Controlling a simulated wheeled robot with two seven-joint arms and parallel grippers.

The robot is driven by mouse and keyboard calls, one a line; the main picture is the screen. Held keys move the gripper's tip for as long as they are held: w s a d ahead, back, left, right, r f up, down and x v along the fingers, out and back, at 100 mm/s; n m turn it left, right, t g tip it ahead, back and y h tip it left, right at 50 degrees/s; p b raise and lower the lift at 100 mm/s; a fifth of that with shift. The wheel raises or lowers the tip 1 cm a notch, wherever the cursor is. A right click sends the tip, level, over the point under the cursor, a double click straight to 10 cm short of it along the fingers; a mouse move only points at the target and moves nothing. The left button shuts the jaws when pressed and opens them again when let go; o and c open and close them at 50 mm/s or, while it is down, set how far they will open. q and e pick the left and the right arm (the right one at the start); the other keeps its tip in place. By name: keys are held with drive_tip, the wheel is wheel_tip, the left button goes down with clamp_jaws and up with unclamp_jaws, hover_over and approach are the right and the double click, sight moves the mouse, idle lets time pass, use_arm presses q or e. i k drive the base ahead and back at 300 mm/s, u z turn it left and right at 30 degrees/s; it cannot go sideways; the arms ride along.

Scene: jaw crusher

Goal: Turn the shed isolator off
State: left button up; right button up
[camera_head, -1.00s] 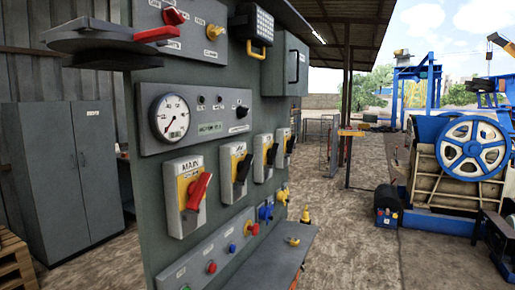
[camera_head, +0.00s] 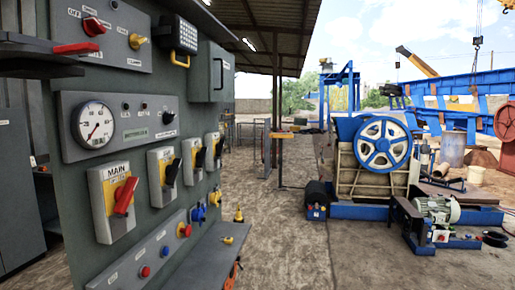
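A grey control panel (camera_head: 75,170) stands at the left with a row of white and yellow isolator switches. The nearest, the MAIN isolator (camera_head: 113,202), has a tilted red handle. To its right are a second isolator (camera_head: 162,178), a third isolator (camera_head: 192,161) and a fourth isolator (camera_head: 212,150), each with a black handle. Their small labels are too blurred to read, so I cannot tell which is the shed isolator. Neither of my grippers is in view.
Above the isolators is a gauge (camera_head: 94,124). Below are push buttons (camera_head: 145,271) and a small shelf (camera_head: 215,252) sticking out. A blue jaw crusher (camera_head: 378,165) and a motor (camera_head: 438,210) stand to the right. The ground (camera_head: 300,235) between is clear.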

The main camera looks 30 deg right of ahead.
sight(220, 147)
drive_tip(key=z, duration=1.25)
drive_tip(key=i, duration=1.25)
drive_tip(key=z, duration=0.55)
drive_tip(key=i, duration=1.85)
drive_tip(key=u, duration=1.65)
drive_tip(key=i, duration=0.55)
drive_tip(key=u, duration=0.65)
